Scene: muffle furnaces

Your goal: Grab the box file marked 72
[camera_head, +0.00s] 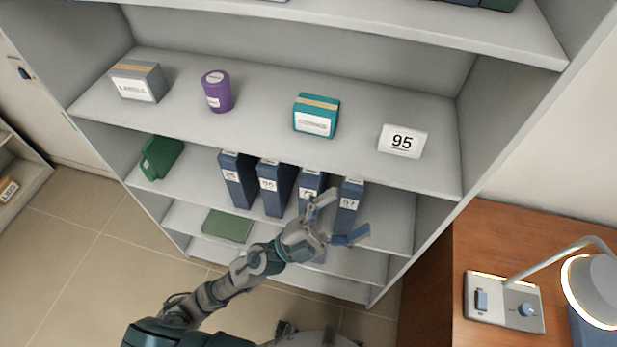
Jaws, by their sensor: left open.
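Several dark blue box files stand upright in a row on the shelf below the top one in full view. The third from the left (313,180) has a white label partly covered by my gripper; its first digit looks like 7, the rest is unclear. The rightmost file (349,200) seems to read 97. The second (277,190) seems to read 95, and the leftmost (238,180) has a label too small to read surely. My left gripper (343,217) is open and empty, in front of the third and rightmost files. My right gripper is not in view.
The upper shelf holds a grey box (138,82), a purple canister (217,92), a teal box (316,115) and a 95 sign (402,141). A green box (161,157) lies left of the files. A wooden desk (450,300) with a lamp (592,290) stands right.

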